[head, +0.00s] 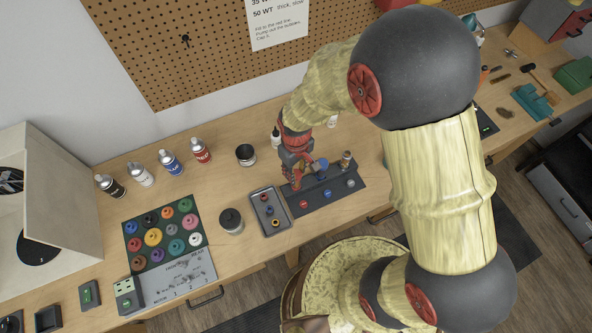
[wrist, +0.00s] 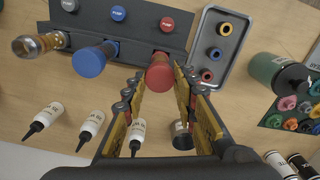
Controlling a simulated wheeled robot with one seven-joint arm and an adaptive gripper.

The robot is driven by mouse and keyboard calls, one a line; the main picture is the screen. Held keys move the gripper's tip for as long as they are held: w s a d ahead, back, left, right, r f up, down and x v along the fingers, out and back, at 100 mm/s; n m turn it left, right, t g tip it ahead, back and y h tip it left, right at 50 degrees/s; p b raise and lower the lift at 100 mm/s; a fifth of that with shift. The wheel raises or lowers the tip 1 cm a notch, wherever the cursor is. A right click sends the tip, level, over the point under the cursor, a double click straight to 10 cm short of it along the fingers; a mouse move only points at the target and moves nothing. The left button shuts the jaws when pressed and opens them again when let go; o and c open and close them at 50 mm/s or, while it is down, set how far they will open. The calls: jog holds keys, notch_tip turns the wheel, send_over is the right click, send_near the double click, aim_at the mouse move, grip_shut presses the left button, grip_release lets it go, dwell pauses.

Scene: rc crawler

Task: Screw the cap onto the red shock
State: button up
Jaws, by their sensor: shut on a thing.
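The red shock (wrist: 158,72) stands at the dark stand (wrist: 120,22), its round red end facing the wrist camera. My gripper (wrist: 155,88) has its two fingers around this red end and is shut on it. I cannot tell whether a separate cap sits there. In the head view my gripper (head: 296,184) points down at the left part of the stand (head: 325,198) and hides the red shock.
A blue shock (wrist: 88,62) and an amber shock (wrist: 28,46) stand in line with the red one. White bottles (wrist: 90,128) and a dark cup (wrist: 182,136) are close to the fingers. A dark green jar (wrist: 272,70) stands beyond the tray.

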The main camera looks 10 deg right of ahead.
jog(key=m, duration=0.3)
jog(key=shift+m, duration=0.3)
jog(key=m, duration=0.3)
jog(key=shift+m, duration=0.3)
jog(key=shift+m, duration=0.4)
jog(key=m, duration=0.3)
jog(key=shift+m, duration=0.3)
jog(key=m, duration=0.4)
